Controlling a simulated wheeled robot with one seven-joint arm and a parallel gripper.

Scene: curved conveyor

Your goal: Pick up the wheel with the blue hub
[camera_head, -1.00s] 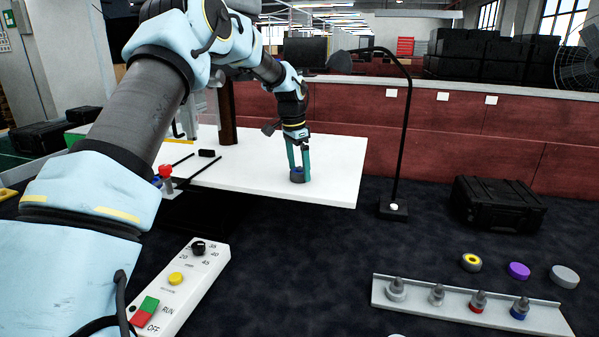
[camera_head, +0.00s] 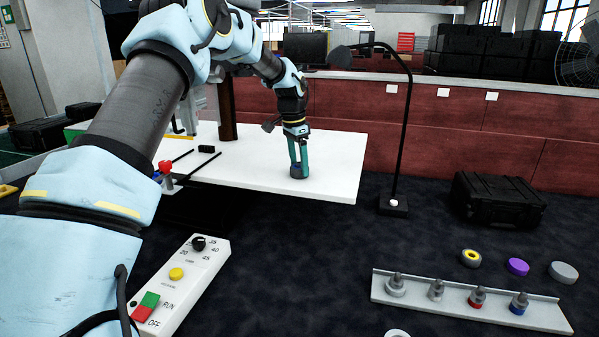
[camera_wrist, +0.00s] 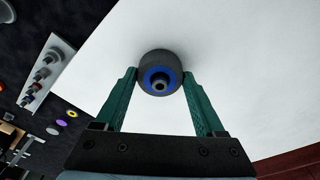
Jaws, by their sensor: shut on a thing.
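The wheel with the blue hub (camera_wrist: 160,72) has a dark grey tyre and a blue ring around its centre. In the head view the wheel (camera_head: 298,173) is at the white table's right part, low between my fingertips. My gripper (camera_head: 299,164) points down and its green fingers are shut on the wheel's sides. In the wrist view my gripper (camera_wrist: 160,82) has one finger on each side of the tyre. I cannot tell whether the wheel touches the table.
The white table (camera_head: 335,160) is clear around the wheel. A black lamp (camera_head: 404,140) stands right of it. A rack (camera_head: 545,314) with several pegs, and yellow (camera_head: 471,258), purple (camera_head: 517,267) and grey wheels (camera_head: 563,272), are at lower right. A control box (camera_head: 180,285) is at lower left.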

